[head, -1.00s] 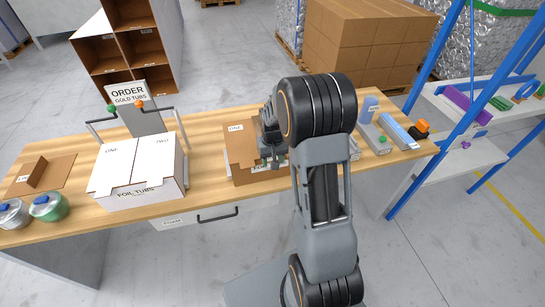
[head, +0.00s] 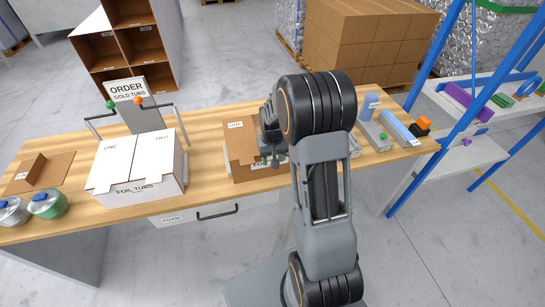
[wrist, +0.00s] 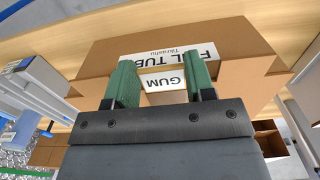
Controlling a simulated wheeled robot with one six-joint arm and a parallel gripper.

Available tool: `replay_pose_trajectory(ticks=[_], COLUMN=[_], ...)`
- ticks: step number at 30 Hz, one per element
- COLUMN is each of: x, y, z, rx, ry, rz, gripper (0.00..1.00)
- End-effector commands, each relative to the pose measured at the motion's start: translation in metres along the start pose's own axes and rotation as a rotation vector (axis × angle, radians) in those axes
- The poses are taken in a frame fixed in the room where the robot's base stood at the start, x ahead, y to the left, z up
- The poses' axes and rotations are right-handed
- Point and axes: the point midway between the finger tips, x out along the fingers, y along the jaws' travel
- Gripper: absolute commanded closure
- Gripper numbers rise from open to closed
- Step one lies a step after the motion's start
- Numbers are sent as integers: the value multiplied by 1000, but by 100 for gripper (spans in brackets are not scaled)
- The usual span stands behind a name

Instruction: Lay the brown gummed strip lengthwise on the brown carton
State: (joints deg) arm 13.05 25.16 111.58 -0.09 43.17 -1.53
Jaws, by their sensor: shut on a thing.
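The brown carton (head: 240,140) stands on the wooden table, left of my arm, with a "ONE" label on its top and a printed label on its front. In the wrist view the carton (wrist: 110,52) lies just beyond my fingers. My gripper (wrist: 160,85) has green finger pads and is shut on the brown gummed strip (wrist: 165,97), which carries a white "GUM" label. The strip is in front of the carton's printed label in that view; I cannot tell whether it touches the carton. In the head view my gripper (head: 273,152) is over the carton's right side, and the strip is hidden.
A white box (head: 135,170) marked "FOIL TUBS" stands to the left, with an order sign (head: 128,92) behind it. Two jars (head: 45,205) and a brown card (head: 50,172) are at far left. Blue and grey items (head: 398,130) lie right of my arm, near a blue-framed shelf.

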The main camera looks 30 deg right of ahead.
Motion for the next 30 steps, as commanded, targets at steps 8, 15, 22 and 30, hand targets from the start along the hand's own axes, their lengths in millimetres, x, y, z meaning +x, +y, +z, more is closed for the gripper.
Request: replay_pose_trajectory(ticks=[8, 15, 22, 30], x=[2, 2, -5, -52], y=[0, 0, 0, 0], z=[0, 0, 0, -1], rx=[0, 0, 0, 0], ry=[0, 0, 2, 6], rz=[0, 0, 0, 0], gripper=[33, 21, 21, 21])
